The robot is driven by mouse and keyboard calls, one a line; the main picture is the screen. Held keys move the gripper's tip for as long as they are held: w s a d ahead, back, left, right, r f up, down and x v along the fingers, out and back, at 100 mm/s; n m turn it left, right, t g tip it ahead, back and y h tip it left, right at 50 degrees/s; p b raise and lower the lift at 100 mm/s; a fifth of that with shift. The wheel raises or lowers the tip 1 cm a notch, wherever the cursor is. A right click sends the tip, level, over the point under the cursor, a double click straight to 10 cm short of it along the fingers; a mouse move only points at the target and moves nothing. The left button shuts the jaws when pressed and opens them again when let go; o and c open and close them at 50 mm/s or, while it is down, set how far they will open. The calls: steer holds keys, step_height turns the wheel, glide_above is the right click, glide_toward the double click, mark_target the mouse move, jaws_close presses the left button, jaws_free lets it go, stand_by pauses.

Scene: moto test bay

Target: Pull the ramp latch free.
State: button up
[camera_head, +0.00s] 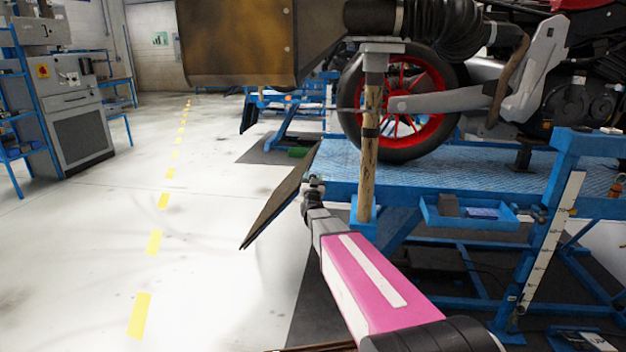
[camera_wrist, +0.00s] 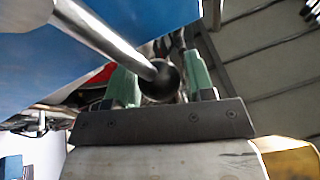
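The ramp latch appears in the wrist view as a bright metal rod (camera_wrist: 112,42) ending in a dark round knob (camera_wrist: 160,82). My gripper (camera_wrist: 162,78) has its two green fingers on either side of this knob. The knob fills the gap, and the fingers look closed on it; the exact contact is partly hidden. In the head view my gripper (camera_head: 313,188) is at the left end of the blue lift table, next to the top of the dark ramp (camera_head: 277,208). The ramp slopes down to the left. The latch is too small to make out there.
A motorcycle with a red-rimmed wheel (camera_head: 398,105) stands on the blue lift table (camera_head: 470,172). A blue tray (camera_head: 430,214) hangs at the table's side. A wooden-looking post (camera_head: 369,140) rises near my arm. The floor (camera_head: 80,240) left of the ramp is clear.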

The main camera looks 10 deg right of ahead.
jaws_close()
steer(key=n, duration=0.1)
steer(key=a+n+y, duration=0.2)
steer(key=n, duration=0.1)
steer(key=shift+w+a+f, duration=0.15)
steer(key=shift+w+a, duration=0.1)
steer(key=shift+w, duration=0.15)
steer(key=shift+o, duration=0.7)
jaws_free()
steer(key=shift+s, duration=0.15)
steer(key=v, duration=1)
steer(key=shift+s, duration=0.3)
steer(key=shift+f, duration=0.1)
